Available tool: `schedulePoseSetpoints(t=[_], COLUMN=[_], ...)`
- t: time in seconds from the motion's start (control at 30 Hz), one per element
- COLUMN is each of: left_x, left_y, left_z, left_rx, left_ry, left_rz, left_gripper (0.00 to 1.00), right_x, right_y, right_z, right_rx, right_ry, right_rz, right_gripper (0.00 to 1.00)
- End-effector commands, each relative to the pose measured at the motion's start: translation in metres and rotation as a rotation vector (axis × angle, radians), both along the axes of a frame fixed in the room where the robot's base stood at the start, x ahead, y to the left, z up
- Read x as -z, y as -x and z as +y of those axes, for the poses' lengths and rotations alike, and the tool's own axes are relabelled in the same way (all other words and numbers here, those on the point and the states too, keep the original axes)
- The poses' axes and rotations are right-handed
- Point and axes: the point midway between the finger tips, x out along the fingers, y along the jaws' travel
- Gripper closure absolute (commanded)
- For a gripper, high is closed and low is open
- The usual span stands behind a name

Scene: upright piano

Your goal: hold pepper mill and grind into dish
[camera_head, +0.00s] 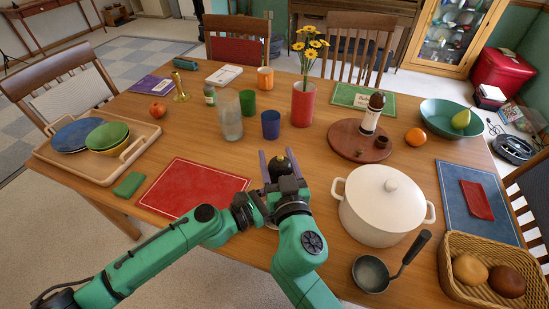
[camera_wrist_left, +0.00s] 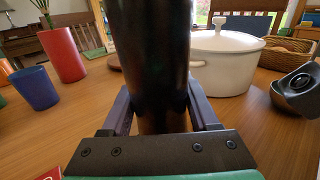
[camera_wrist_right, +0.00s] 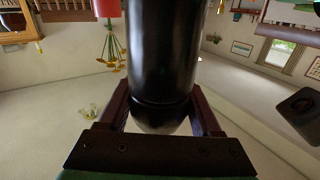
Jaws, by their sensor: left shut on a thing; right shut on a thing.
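The dark pepper mill (camera_head: 281,163) stands roughly upright at the table's front middle, between my grippers; most of it is hidden in the head view. My right gripper (camera_head: 283,170) is shut on its upper part, and the right wrist view shows the black mill (camera_wrist_right: 163,60) between the fingers. My left gripper (camera_wrist_left: 158,105) is shut on the mill's body (camera_wrist_left: 152,60), which fills the middle of the left wrist view. A pale edge of what may be the dish (camera_head: 271,225) shows beneath my grippers, mostly hidden by them.
The white lidded pot (camera_head: 383,204) stands close on the right, with a ladle (camera_head: 372,274) in front. A red placemat (camera_head: 193,188) lies left, partly under my left arm. Blue cup (camera_head: 271,124), glass carafe (camera_head: 229,115) and red vase (camera_head: 303,104) stand behind. A wooden board (camera_head: 345,138) is back right.

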Motion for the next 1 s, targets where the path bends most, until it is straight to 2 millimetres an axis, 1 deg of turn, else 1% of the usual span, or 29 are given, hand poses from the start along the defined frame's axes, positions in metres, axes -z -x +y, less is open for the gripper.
schedulePoseSetpoints(t=[0.3, 0.5, 0.73, 1.0], left_x=[0.0, 0.0, 0.0, 0.0], left_y=[0.0, 0.0, 0.001, 0.0], left_z=[0.0, 0.0, 0.0, 0.0], left_rx=[0.001, 0.001, 0.001, 0.001], left_ry=[-0.001, -0.001, -0.001, -0.001], left_rz=[0.001, 0.0, 0.0, 0.001], left_gripper=[1.0, 1.0, 1.0, 1.0], right_x=[0.0, 0.0, -0.001, -0.001], right_y=[-0.001, -0.001, 0.0, 0.0], right_z=[-0.006, -0.01, -0.011, -0.011], right_rx=[0.232, 0.33, 0.379, 0.384], right_ry=[-0.001, 0.0, 0.001, 0.001], right_rz=[0.002, 0.001, -0.002, -0.003], right_gripper=[0.9, 0.9, 0.9, 0.9])
